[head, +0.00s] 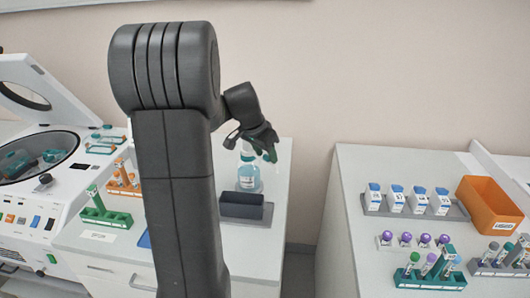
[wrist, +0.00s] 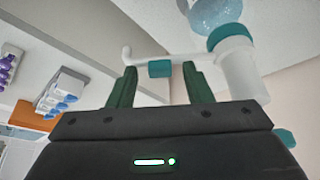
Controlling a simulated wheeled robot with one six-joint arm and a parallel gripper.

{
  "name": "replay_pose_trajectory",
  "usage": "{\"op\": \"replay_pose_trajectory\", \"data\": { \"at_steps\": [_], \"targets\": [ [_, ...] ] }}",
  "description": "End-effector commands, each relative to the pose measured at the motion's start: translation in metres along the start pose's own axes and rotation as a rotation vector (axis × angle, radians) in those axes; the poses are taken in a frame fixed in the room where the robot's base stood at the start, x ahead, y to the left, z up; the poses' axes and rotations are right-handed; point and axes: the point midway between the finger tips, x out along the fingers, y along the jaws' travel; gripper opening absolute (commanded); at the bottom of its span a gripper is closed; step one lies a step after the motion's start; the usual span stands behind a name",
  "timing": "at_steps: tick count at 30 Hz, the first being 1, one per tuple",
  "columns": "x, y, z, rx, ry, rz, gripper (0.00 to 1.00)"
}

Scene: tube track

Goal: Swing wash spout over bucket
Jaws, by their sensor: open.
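The wash bottle (head: 249,178) stands on the left bench, with a clear bluish body and a white top partly hidden by my gripper (head: 264,152). In the wrist view its white head (wrist: 240,70) has a teal collar, and a thin white spout (wrist: 190,57) runs leftward to a bent tip. A teal sleeve (wrist: 160,68) on the spout lies between the green fingers of my gripper (wrist: 159,76), which are open with a gap on each side. A dark grey open bin (head: 242,211), perhaps the bucket, sits just in front of the bottle; the spout's position over it is hidden.
A centrifuge (head: 45,160) with its lid up and tube racks (head: 105,215) are at the left. The right bench holds white bottles (head: 396,200), tube racks (head: 430,275) and an orange bin (head: 490,207). A gap separates the benches. My arm blocks the middle left.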

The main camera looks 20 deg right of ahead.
Motion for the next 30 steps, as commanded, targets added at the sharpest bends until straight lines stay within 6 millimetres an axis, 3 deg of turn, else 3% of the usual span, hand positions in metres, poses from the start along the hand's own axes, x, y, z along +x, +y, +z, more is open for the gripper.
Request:
{"op": "replay_pose_trajectory", "data": {
  "at_steps": [2, 9, 20, 30],
  "targets": [
    [0.0, 0.0, 0.0, 0.0, 0.0, 0.0, 0.45],
    [0.0, 0.0, 0.0, 0.0, 0.0, 0.0, 0.0],
    [0.0, -0.001, 0.003, 0.026, 0.0, 0.01, 0.0],
    [-0.005, -0.006, 0.02, 0.215, 0.001, 0.087, 0.0]
  ]
}}
